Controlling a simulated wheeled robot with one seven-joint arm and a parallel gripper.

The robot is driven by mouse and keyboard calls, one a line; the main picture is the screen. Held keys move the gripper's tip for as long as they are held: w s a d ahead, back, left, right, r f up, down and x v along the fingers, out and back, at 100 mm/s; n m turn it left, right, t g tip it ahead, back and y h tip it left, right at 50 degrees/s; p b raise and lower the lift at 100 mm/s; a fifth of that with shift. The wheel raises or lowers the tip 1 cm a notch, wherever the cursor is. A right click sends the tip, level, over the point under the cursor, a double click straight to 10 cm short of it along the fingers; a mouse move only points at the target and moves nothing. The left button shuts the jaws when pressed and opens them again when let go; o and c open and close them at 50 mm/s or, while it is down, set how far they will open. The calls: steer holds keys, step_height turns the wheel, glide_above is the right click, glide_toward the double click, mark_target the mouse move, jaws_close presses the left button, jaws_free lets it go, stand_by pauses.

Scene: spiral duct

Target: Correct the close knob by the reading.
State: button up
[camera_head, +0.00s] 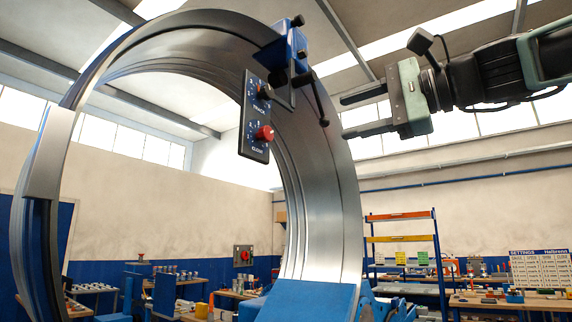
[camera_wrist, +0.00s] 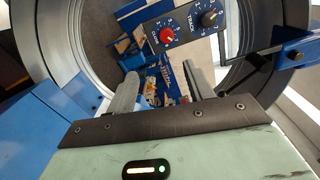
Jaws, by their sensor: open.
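The close knob (camera_head: 265,133) is red and sits low on a dark control panel (camera_head: 253,112), above the label CLOSE. A black track knob (camera_head: 265,91) sits above it. The panel hangs from a blue bracket (camera_head: 283,48) on the large metal spiral duct ring (camera_head: 325,190). My gripper (camera_head: 343,117) is open and empty, to the right of the panel and apart from it. In the wrist view the close knob (camera_wrist: 167,35) appears above the gap between my fingers (camera_wrist: 160,69). The exact knob settings are too small to read, and I cannot make out a gauge reading.
A black lever (camera_head: 313,92) sticks out by the bracket, between panel and gripper. A settings chart (camera_head: 540,268) stands on the right bench; its rows are too small to read. A shelf rack (camera_head: 400,239) and benches stand behind. The air around my gripper is mostly free.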

steer(key=r, duration=0.1)
steer(key=p, duration=0.8)
glide_toward(269, 135)
steer(key=x, duration=0.7)
steer(key=shift+w+a+r, duration=0.1)
steer(key=shift+r, duration=0.15)
steer(key=shift+w+a+f, duration=0.1)
steer(key=shift+w+a, duration=0.2)
steer(key=shift+a, duration=0.1)
steer(key=c, duration=1)
steer(key=shift+o, duration=0.2)
steer(key=shift+f+b, duration=0.15)
steer(key=shift+b, duration=0.3)
